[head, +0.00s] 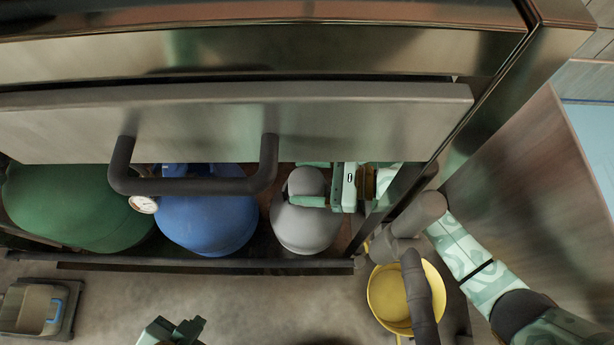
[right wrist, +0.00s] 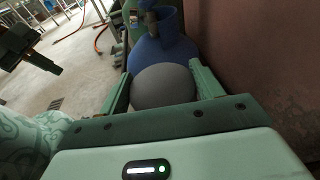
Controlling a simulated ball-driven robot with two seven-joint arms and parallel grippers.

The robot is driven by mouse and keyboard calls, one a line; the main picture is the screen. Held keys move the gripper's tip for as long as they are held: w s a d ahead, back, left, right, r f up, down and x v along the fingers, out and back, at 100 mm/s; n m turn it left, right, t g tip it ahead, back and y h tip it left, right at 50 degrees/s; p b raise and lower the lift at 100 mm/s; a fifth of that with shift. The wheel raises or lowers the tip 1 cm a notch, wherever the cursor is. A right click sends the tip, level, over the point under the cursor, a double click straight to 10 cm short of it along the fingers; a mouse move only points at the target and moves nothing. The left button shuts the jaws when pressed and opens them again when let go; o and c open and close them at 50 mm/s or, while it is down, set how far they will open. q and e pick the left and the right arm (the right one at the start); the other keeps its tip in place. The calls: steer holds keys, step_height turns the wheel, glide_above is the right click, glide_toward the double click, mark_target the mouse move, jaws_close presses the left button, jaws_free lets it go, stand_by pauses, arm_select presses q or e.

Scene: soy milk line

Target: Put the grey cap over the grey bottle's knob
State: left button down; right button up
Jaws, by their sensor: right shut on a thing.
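The grey bottle (head: 305,228) stands at the right end of the bottle row, under the steel counter. The grey cap (head: 304,181) is a smooth dome at its top, seen from above; its lower rim and the bottle's knob are hidden. I cannot tell whether the cap rests on the bottle or is just above it. My right gripper (head: 311,183) is shut on the cap, a finger on each side. The right wrist view shows the cap (right wrist: 164,87) between the fingers. My left gripper (head: 174,331) is at the bottom edge, away from the bottles, partly cut off.
A blue bottle (head: 207,222) and a green bottle (head: 75,205) stand left of the grey one. A drawer front (head: 350,118) with a dark handle (head: 195,187) overhangs them. A yellow pot (head: 385,292) is at lower right. A low rail (head: 200,262) runs before the bottles.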

steer(key=shift+f, duration=0.15)
arm_select(q)
steer(key=shift+w+r, duration=0.1)
arm_select(e)
steer(key=shift+f, duration=0.5)
steer(key=shift+f, duration=0.1)
steer(key=shift+f, duration=0.35)
steer(key=o, duration=1)
arm_select(q)
steer(key=shift+s+a+f+m+g+y+p, duration=0.2)
steer(key=shift+s+a+f+p, duration=0.15)
steer(key=shift+s+a+p, duration=0.15)
steer(key=shift+s+a+f+m+g+y+p, duration=0.1)
steer(key=shift+s+a+f+g+y+p, duration=0.1)
steer(key=shift+s+a+f+p, duration=0.25)
arm_select(e)
steer(key=shift+o, duration=0.2)
steer(key=w+v, duration=0.1)
steer(key=v, duration=0.6)
steer(key=shift+s+d, duration=0.25)
steer(key=shift+s, duration=0.2)
